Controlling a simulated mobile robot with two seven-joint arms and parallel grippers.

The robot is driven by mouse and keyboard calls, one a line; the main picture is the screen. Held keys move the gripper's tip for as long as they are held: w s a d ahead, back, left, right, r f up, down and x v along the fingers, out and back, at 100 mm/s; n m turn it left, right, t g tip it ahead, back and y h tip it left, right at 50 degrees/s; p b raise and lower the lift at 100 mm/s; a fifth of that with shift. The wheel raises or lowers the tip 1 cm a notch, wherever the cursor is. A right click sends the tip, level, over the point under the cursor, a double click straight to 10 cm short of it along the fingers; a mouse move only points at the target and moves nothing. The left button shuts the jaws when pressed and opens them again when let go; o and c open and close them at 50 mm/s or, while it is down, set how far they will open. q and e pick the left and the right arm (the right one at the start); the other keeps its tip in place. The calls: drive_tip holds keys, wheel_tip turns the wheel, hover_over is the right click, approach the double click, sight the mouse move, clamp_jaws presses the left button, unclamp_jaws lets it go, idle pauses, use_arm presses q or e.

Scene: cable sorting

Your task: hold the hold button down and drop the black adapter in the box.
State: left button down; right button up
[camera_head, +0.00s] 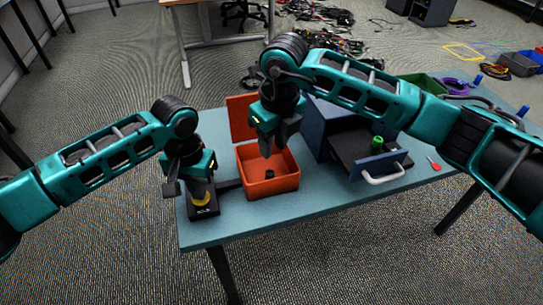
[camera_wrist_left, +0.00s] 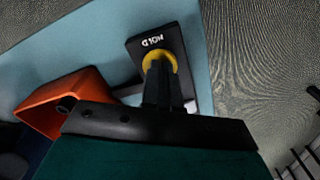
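The hold button is a yellow disc (camera_wrist_left: 160,60) on a black base marked HOLD (camera_head: 203,211), at the table's left front. My left gripper (camera_head: 201,190) points down onto the button, its fingers together and touching it; how far it is pressed cannot be told. The orange box (camera_head: 272,188) stands open to the right. A small black piece, apparently the black adapter (camera_head: 269,174), shows inside the box; it also shows in the left wrist view (camera_wrist_left: 66,104). My right gripper (camera_head: 280,142) is above the box, its fingers apart, with nothing seen between them.
The box's orange lid (camera_head: 241,118) stands up behind it. A blue drawer unit (camera_head: 330,125) has its drawer pulled out, with a green piece (camera_head: 376,143) in it and a grey handle (camera_head: 384,176) in front. A red item (camera_head: 434,164) lies at right. The table's front middle is clear.

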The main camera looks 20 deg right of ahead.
use_arm(q)
drive_tip(key=shift+f, duration=0.1)
use_arm(e)
drive_tip(key=shift+s+r, duration=0.1)
drive_tip(key=shift+r, duration=0.75)
wheel_tip(320, 180, up, 12)
idle(0.5)
use_arm(q)
wheel_tip(320, 180, up, 9)
idle(1.4)
